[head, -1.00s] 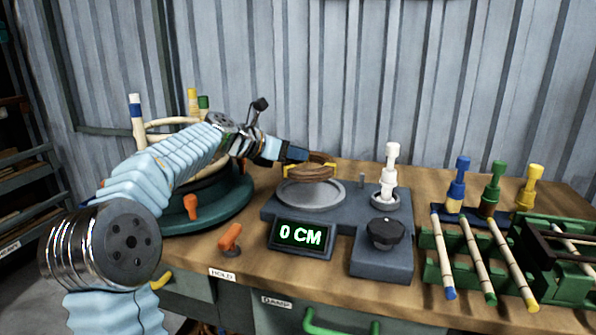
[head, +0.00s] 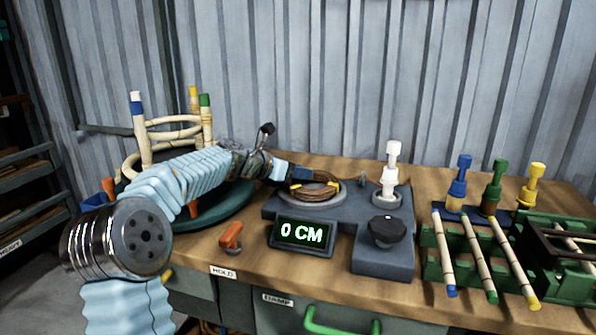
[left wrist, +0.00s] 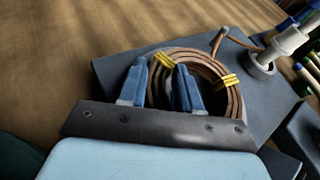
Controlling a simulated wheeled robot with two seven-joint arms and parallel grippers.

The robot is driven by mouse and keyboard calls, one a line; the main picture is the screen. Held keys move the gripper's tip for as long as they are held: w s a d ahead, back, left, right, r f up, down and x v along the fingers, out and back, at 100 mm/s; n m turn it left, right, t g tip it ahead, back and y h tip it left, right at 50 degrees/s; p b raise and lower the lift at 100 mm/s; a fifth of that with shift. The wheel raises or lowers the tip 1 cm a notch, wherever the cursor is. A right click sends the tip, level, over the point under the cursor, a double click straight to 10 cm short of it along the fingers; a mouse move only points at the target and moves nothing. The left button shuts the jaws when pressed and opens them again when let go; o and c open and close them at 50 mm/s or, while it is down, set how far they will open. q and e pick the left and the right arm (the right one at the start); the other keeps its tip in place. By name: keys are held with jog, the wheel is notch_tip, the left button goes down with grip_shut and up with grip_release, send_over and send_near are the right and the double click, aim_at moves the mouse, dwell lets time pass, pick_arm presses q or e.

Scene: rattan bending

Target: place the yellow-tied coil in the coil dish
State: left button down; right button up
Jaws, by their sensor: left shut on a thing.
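The yellow-tied coil (head: 318,191) is a brown ring with yellow ties, and it lies at the round grey coil dish (head: 312,201) on the dark device. My left gripper (head: 297,178) is shut on the coil's left side. In the left wrist view the coil (left wrist: 208,60) shows beyond the blue fingers (left wrist: 160,88), with one finger inside the ring and one outside. The gripper hides part of the coil and the dish. I cannot tell whether the coil rests fully on the dish floor. My right gripper is not in view.
The device has a "0 CM" display (head: 302,233), a black knob (head: 387,231) and a white peg (head: 391,172). Green racks with tied sticks (head: 479,255) stand at right. An orange-handled clamp (head: 231,236) and a green turntable with a rattan frame (head: 206,125) are at left.

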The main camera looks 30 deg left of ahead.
pick_arm(q)
jog(key=shift+f, duration=0.2)
jog(key=c, duration=0.8)
grip_release()
jog(key=shift+o, duration=0.2)
jog(key=shift+r, duration=0.15)
jog(key=shift+r+p, duration=0.4)
jog(key=shift+r, duration=0.2)
jog(key=b+v, duration=0.1)
jog(key=v, duration=1)
jog(key=shift+s+a, duration=0.2)
jog(key=shift+s, duration=0.25)
jog(key=shift+f, duration=0.1)
